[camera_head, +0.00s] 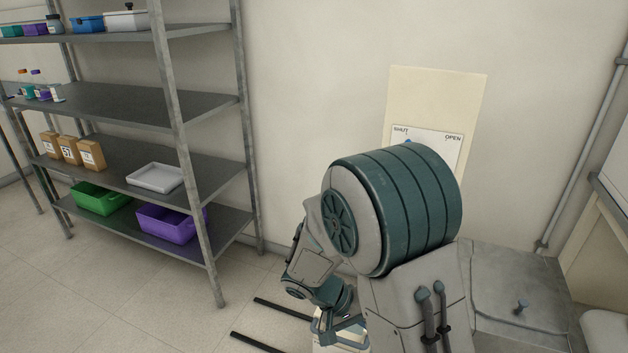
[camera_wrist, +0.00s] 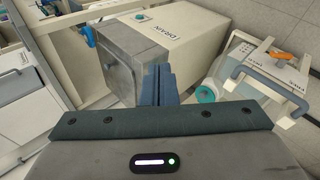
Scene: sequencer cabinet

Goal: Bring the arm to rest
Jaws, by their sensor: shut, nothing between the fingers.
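My gripper (camera_wrist: 158,72) shows in the wrist view with its two dark blue fingers together and nothing between them. Beyond the fingertips is a pale box (camera_wrist: 178,40) with a grey metal front and the label DRAIN, seen upside down. I cannot tell the exact gap between the fingers and the box. In the head view my arm is folded and bent downward, and its large teal joint fills the middle. The end of the arm is low in that view, mostly hidden behind my own links.
A metal shelf rack (camera_head: 130,105) with bins, boxes and bottles stands at left. A wall panel marked SHUT and OPEN (camera_head: 440,138) is partly hidden by my arm. A metal surface (camera_head: 515,290) is at right.

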